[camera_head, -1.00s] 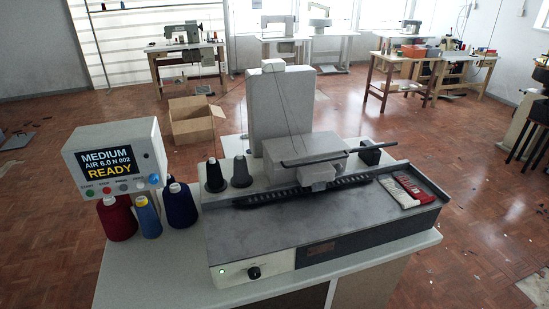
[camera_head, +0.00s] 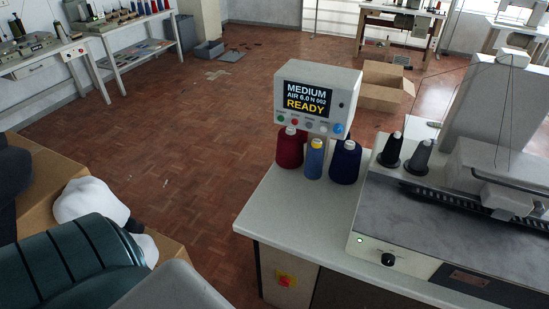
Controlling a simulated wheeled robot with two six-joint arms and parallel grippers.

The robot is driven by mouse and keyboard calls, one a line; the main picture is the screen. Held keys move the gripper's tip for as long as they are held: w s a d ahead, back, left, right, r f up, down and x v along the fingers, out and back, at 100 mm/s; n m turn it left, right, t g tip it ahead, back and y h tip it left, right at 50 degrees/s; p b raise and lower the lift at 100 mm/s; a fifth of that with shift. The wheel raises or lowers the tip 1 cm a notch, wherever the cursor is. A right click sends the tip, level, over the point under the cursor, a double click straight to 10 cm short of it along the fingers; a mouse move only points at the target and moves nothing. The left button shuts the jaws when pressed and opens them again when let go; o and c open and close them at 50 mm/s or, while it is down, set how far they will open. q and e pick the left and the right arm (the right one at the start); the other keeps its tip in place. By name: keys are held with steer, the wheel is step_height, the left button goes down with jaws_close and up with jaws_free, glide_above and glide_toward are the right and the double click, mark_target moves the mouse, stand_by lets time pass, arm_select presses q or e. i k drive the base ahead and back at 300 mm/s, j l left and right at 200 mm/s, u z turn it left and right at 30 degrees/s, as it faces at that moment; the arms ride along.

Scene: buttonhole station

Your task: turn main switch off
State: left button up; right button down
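A red and yellow rotary switch (camera_head: 286,281) sits on the panel under the left end of the machine table, low in the view. It looks like the main switch; its exact setting is too small to read. On the front face of the buttonhole machine (camera_head: 460,240) is a black knob (camera_head: 388,259) with a lit green lamp (camera_head: 360,240) beside it. The control box (camera_head: 318,97) has a lit screen reading "MEDIUM AIR 6.0 N 002 READY".
The white table top (camera_head: 280,215) juts out above the switch. Red, blue and navy thread cones stand beneath the control box. Cardboard boxes (camera_head: 45,170) with dark and white contents fill the lower left. Wooden floor (camera_head: 200,170) is open between them and the table.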

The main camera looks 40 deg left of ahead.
mark_target(284, 281)
steer(key=j+u, duration=0.1)
steer(key=u, duration=0.9)
steer(key=k+l, duration=0.1)
steer(key=l, duration=0.3)
steer(key=l+u, duration=0.1)
steer(key=l, duration=0.3)
steer(key=k+l+u, duration=0.1)
steer(key=l, duration=0.25)
steer(key=k, duration=0.1)
